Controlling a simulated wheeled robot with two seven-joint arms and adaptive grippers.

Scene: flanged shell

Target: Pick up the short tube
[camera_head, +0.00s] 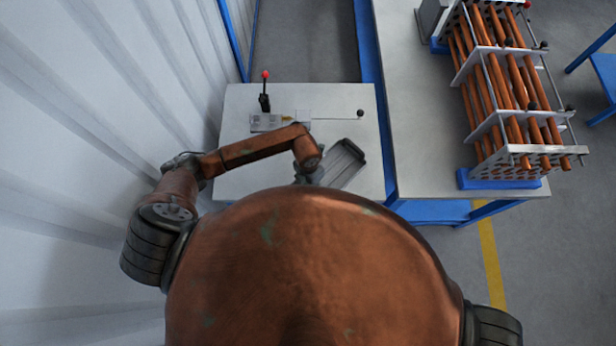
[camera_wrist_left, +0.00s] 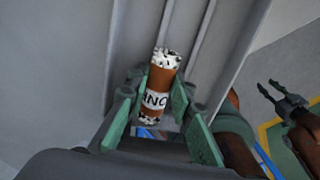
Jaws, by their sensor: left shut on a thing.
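The short tube (camera_wrist_left: 158,92) is copper-brown with a white lettered band and white, dark-speckled ends. In the left wrist view it stands between the green fingers of my left gripper (camera_wrist_left: 160,110), which is shut on it. In the head view my left gripper (camera_head: 309,176) is partly hidden behind my own body, beside the grey tray (camera_head: 360,150), and the tube cannot be made out. My right gripper (camera_wrist_left: 269,90) shows at the right of the left wrist view, with its dark fingers apart and empty. It is out of the head view.
A small light table (camera_head: 236,100) carries a clamp fixture (camera_head: 265,122) with a red-knobbed lever (camera_head: 265,88). A thin rod ends in a black ball (camera_head: 360,113). A larger bench (camera_head: 415,120) at the right holds a rack (camera_head: 515,150) of long copper tubes. A corrugated wall (camera_head: 80,130) stands close at left.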

